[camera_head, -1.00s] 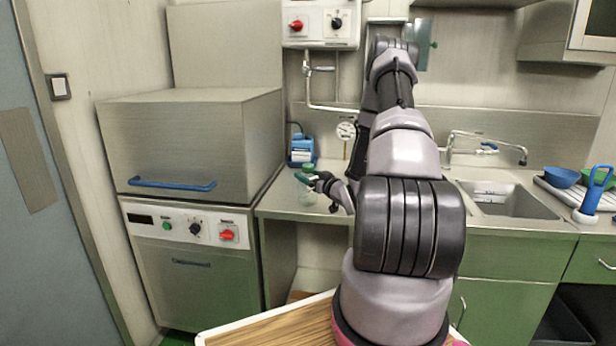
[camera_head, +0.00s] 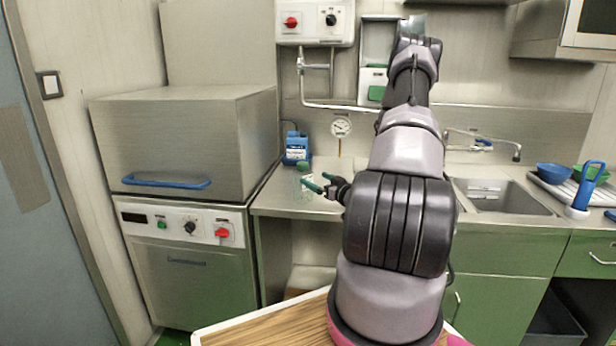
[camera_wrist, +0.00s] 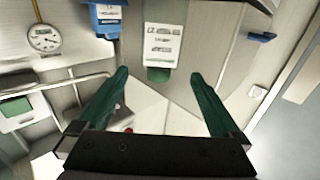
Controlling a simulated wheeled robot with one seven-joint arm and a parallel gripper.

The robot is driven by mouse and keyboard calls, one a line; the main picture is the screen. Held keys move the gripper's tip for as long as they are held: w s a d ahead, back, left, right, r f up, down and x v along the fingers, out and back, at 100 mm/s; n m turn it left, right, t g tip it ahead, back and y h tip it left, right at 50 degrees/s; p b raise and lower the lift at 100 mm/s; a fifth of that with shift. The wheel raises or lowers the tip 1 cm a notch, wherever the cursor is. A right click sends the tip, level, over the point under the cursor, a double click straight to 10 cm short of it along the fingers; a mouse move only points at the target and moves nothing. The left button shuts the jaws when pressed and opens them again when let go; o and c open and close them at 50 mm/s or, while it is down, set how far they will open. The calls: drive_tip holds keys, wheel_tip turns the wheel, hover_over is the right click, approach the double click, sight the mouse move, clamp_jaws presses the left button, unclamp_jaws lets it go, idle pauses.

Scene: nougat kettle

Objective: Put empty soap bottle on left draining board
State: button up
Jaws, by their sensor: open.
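A blue container (camera_head: 297,147) stands behind the bottle, near a dial gauge (camera_head: 341,126). A steel hooded machine (camera_head: 185,140) borders the worktop on the left. The sink (camera_head: 500,197) is right of my arm, with a blue bowl (camera_head: 553,174) and blue-handled brush (camera_head: 587,190) beyond.

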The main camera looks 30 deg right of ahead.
drive_tip(key=s+a+r+m+g+h, duration=0.2)
drive_tip(key=r+g+h, duration=0.1)
drive_tip(key=r, duration=0.7)
drive_tip(key=s+a+r+m+g+h, duration=0.1)
drive_tip(key=s+r+g+h, duration=0.2)
drive_tip(key=r, duration=0.8)
drive_tip(key=s+a+r+m+g+y, duration=0.1)
drive_tip(key=s+a+r+g+y, duration=0.1)
drive_tip(key=s+a+r, duration=0.3)
drive_tip(key=s+a+r+m+g+y, duration=0.2)
drive_tip(key=s+a+r, duration=0.3)
drive_tip(key=s+a, duration=0.6)
drive_tip(key=s, duration=0.6)
drive_tip(key=shift+s+a+g+y, duration=0.2)
drive_tip(key=shift+s+g+y, duration=0.1)
drive_tip(key=shift+s+y, duration=0.1)
drive_tip(key=shift+w, duration=0.1)
